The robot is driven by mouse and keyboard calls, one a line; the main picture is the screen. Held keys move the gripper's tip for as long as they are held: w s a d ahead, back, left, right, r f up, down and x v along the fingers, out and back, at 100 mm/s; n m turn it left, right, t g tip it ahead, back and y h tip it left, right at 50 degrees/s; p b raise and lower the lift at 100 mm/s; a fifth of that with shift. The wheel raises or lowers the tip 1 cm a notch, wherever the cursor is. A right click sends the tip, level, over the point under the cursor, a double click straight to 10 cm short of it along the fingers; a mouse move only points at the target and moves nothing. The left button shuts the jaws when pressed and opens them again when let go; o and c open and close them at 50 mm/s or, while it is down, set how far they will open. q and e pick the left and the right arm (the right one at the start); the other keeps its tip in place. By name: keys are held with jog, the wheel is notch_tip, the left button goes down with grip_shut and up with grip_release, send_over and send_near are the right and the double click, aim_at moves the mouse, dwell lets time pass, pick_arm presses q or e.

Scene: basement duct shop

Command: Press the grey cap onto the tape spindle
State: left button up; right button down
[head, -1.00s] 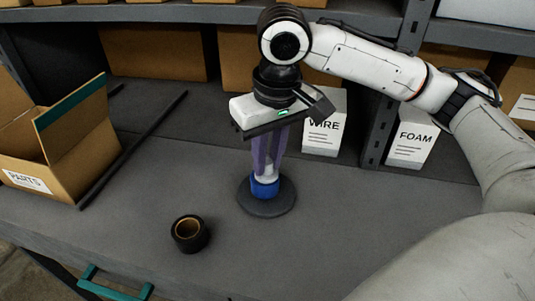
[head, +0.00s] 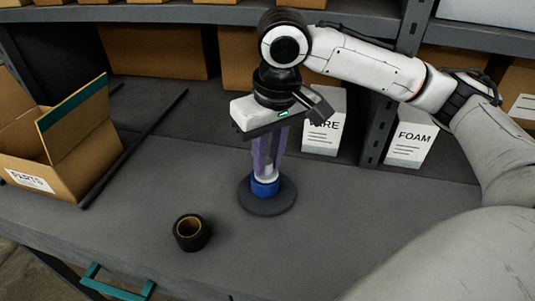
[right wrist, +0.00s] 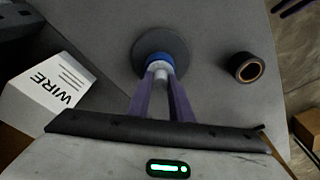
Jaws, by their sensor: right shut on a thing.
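The tape spindle's round dark base (head: 267,204) stands on the bench, with a blue ring (head: 265,187) low on it. My right gripper (head: 266,171) points down over it, its purple fingers shut on the light grey cap (head: 267,177) just above the blue ring. In the right wrist view the grey cap (right wrist: 161,70) shows between the fingertips, in line with the blue ring (right wrist: 158,59) and the base (right wrist: 176,46). The fingers hide part of the cap, and I cannot tell whether it is fully seated. My left gripper is not in view.
A black tape roll (head: 191,246) lies to the front left of the spindle. An open PARTS box (head: 88,160) stands at the left beside a dark bar (head: 140,143). White WIRE (head: 322,145) and FOAM (head: 411,150) boxes stand behind. The front of the bench is mostly clear.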

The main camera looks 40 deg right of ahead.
dwell(0.4)
jog(key=c, duration=1)
grip_release()
jog(key=shift+r, duration=0.1)
jog(key=shift+r, duration=3.45)
grip_shut()
jog(key=shift+f, duration=0.15)
